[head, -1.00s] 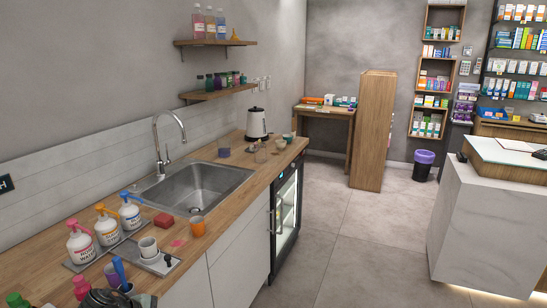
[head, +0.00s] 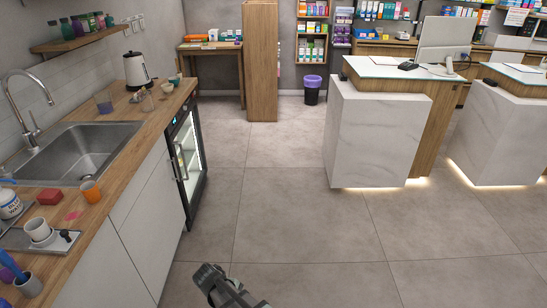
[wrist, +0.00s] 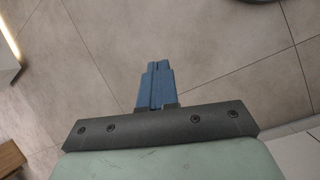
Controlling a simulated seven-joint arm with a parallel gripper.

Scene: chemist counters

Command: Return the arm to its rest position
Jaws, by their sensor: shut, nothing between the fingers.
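My gripper (wrist: 155,82) shows in the wrist view with its two blue fingers closed together and nothing between them. It hangs over bare tiled floor (wrist: 215,50). In the head view a dark part of my arm comes up at the bottom edge, left of centre, over the floor and to the right of the wooden sink counter. My fingertips cannot be made out there.
White marble counters (head: 380,135) stand at the right. The floor between (head: 270,205) is clear.

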